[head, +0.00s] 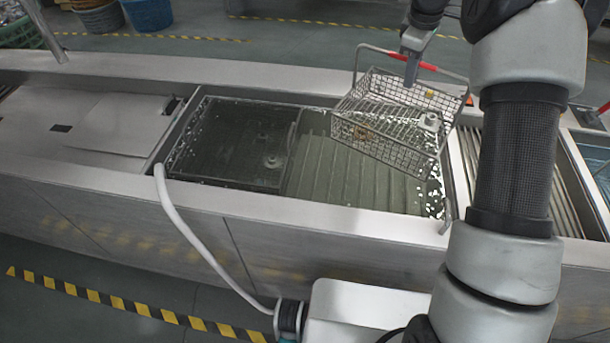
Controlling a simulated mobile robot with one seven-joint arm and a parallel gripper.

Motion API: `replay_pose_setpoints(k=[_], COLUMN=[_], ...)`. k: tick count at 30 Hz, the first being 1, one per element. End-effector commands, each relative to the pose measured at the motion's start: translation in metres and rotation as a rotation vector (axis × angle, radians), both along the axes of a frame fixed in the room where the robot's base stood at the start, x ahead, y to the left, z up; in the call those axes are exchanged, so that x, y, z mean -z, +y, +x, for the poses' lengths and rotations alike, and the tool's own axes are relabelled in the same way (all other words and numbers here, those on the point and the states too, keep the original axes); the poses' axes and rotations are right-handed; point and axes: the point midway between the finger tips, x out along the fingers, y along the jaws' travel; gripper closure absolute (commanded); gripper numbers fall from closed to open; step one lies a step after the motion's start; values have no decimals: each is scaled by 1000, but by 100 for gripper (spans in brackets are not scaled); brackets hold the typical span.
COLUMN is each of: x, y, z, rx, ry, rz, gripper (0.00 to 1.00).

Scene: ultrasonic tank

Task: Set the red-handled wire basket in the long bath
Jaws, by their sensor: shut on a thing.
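The red-handled wire basket (385,141) hangs tilted over the right part of the long bath (342,176), its right side lower in the picture. A few small parts lie in it, one of them pale (429,122). My gripper (412,72) is shut on the basket's red handle at the top. The bath is a sunken tank of liquid in a steel counter, with a ribbed floor on the right. I cannot tell from this view whether the basket's bottom touches the liquid.
A dark mesh basket (228,142) takes up the left part of the bath. A closed lid (112,123) lies left of it. A slatted section (476,165) is at the right. A pale hose (180,222) hangs over the front edge. Tubs (148,14) stand on the floor behind.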

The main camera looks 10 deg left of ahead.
Motion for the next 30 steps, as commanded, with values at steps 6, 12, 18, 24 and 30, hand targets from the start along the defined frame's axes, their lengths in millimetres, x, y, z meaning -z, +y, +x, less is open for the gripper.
replay_pose_setpoints(k=[6,12,18,24,30], x=[15,52,94,130,134], y=[-3,-4,-5,-5,-6], z=[26,38,43,44,40], rx=[-215,-343,-392,-412,-418], ry=[-2,1,0,0,23], rz=[4,5,4,5,13], gripper=[100,100,100,100,100])
